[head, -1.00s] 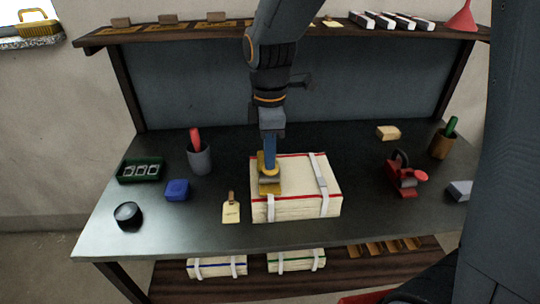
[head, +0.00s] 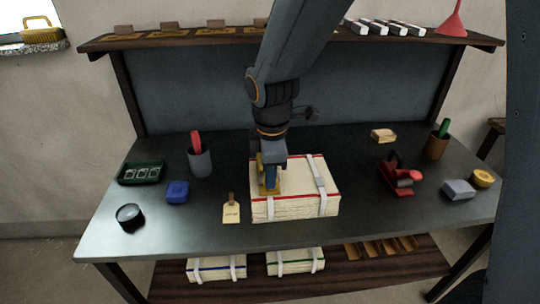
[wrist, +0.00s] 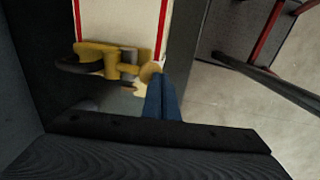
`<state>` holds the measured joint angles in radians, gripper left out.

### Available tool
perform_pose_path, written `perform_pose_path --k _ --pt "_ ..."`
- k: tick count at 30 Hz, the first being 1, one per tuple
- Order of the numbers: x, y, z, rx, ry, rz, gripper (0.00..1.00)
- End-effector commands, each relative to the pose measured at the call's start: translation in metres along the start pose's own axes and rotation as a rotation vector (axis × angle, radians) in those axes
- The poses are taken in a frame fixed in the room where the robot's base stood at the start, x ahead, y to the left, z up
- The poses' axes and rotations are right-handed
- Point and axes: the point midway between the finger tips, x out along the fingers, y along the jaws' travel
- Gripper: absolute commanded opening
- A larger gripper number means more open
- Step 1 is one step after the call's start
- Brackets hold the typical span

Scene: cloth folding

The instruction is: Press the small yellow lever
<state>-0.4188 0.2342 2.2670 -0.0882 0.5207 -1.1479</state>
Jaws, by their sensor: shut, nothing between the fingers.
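A yellow clamp-like fitting (wrist: 100,55) sits against the cream bundle in the wrist view. Its small yellow lever (wrist: 150,72) shows a rounded end right at my gripper's tips. My gripper (wrist: 163,85) has blue fingers, shut and empty, and they seem to touch or nearly touch the lever; exact contact is unclear. In the head view my gripper (head: 270,186) is low over the left part of the cream bundle (head: 295,205), which has red edge lines and white straps. The fingers hide much of the yellow fitting (head: 260,170) there.
A tan tag (head: 231,212), blue block (head: 177,191), grey cup (head: 200,161), green tray (head: 141,172) and black round object (head: 130,216) stand left. A red tool (head: 397,180) and grey block (head: 458,190) stand right. The table front (head: 200,239) is clear.

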Motion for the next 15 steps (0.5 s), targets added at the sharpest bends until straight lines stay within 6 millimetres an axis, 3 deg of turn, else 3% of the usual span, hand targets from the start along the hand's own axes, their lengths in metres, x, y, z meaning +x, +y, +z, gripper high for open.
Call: perform_pose_path --k 15 --pt "-0.014 0.001 0.001 0.001 -0.001 -0.002 0.0"
